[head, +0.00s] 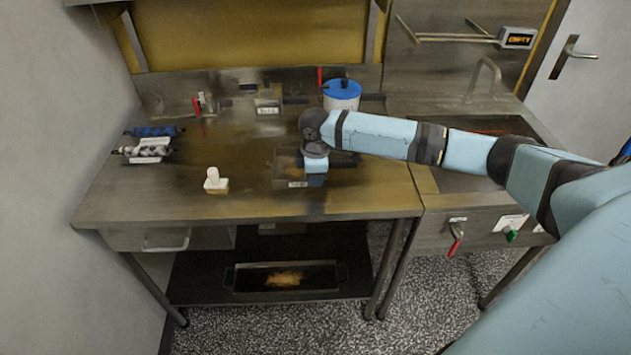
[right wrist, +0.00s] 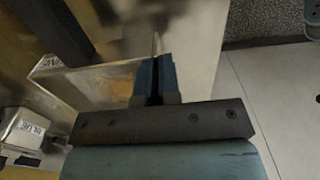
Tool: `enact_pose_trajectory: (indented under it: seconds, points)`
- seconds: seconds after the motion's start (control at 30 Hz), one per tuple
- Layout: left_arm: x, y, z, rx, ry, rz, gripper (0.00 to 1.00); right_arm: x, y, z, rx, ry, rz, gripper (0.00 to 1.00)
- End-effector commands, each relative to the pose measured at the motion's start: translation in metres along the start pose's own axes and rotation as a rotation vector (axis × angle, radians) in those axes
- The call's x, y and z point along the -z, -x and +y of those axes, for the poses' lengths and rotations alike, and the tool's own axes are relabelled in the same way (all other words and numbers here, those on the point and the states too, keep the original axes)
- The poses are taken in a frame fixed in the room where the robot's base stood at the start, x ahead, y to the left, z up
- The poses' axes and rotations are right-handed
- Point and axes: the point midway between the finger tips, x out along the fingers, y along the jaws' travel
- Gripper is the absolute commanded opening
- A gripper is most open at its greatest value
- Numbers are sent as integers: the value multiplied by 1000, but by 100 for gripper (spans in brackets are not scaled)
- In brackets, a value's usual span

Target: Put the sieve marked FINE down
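A shallow, box-like sieve (head: 281,182) with a pale label on its front is at the middle front of the steel worktop. The label is too small to read surely. Its wall and label also show in the right wrist view (right wrist: 95,84). My right gripper (head: 316,180) points down at the sieve's right side. In the right wrist view its blue fingers (right wrist: 155,82) are close together around a thin edge of the sieve. I cannot tell whether the sieve rests on the worktop or hangs just above it. My left gripper is out of view.
A white block with a knob (head: 215,182) stands left of the sieve. Rollers (head: 150,141) lie at the far left. A labelled metal box (head: 267,104) and a blue-lidded tub (head: 342,95) stand behind. A tray (head: 240,280) sits on the lower shelf. A sink (head: 470,150) is right.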

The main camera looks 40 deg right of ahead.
Motion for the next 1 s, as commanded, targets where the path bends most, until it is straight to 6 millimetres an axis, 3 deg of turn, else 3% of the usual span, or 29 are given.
enact_pose_trajectory:
  seconds: [0.1, 0.47, 0.5, 0.6, 0.87, 1.0]
  points:
    - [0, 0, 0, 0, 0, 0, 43, 0, -16, 0, 0, 0, -2, 0]
    - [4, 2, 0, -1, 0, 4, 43, 0, -19, 0, 0, 0, 0, 0]
    - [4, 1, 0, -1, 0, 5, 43, 0, -19, 0, 0, 0, 0, 13]
    - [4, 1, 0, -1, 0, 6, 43, 0, -19, 0, 0, 0, 0, 29]
    - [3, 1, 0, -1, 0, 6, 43, 0, -18, 0, -1, 0, 0, 29]
    - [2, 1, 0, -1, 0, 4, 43, 0, -5, 1, -2, -1, 2, 29]
